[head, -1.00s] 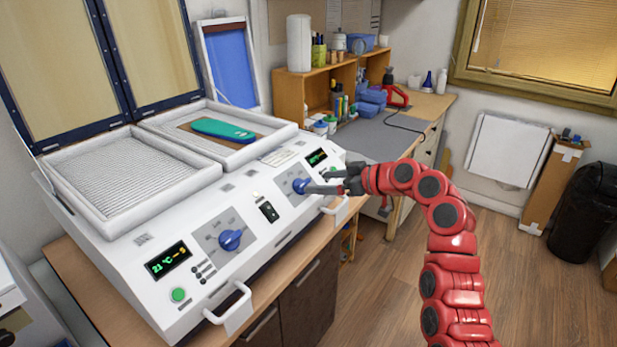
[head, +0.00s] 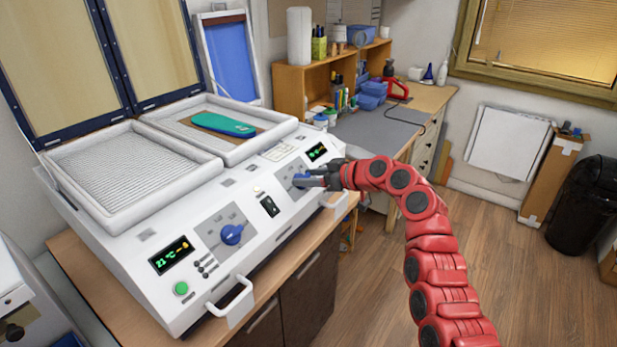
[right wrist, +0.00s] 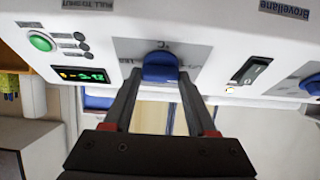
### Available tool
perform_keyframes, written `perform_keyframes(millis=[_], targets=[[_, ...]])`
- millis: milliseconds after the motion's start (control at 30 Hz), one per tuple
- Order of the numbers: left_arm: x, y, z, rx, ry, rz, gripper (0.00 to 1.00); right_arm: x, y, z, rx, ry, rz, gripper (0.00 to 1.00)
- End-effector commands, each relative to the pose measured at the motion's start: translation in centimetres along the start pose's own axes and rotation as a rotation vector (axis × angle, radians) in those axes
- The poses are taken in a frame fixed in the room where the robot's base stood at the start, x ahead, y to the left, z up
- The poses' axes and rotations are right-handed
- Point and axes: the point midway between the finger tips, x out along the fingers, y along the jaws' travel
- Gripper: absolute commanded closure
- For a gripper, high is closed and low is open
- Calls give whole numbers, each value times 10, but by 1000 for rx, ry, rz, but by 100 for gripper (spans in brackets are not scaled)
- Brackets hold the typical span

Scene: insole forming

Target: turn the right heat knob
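The right heat knob is blue and sits on the sloping front panel of the white machine (head: 187,218). In the head view my right gripper (head: 310,181) is at this knob (head: 300,180) and partly hides it. In the right wrist view, which is upside down, the knob (right wrist: 160,67) lies between the two fingertips of my right gripper (right wrist: 162,80). The fingers are spread, one on each side of the knob; whether either touches it is hard to tell. My left gripper is not in view.
A left blue knob (head: 232,234), a black switch (head: 269,206) and a green button (head: 181,288) are on the same panel. Handles (head: 232,303) stick out from the front edge. A teal insole (head: 224,125) lies in the right tray. Open floor lies to the right.

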Motion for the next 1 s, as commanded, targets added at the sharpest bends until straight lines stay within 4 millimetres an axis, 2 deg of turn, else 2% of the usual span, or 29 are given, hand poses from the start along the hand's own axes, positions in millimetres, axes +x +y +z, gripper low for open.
perform_keyframes(millis=[33, 200, 567, 1000], targets=[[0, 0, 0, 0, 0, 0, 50, 0, 0, 0, 0, 0, 0, 66], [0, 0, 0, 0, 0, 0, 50, 0, 0, 0, 0, 0, 0, 97], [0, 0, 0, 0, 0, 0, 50, -1, 0, -1, 49, 2, 27, 98], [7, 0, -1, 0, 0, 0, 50, 0, -3, -2, 361, 3, 174, 98]])
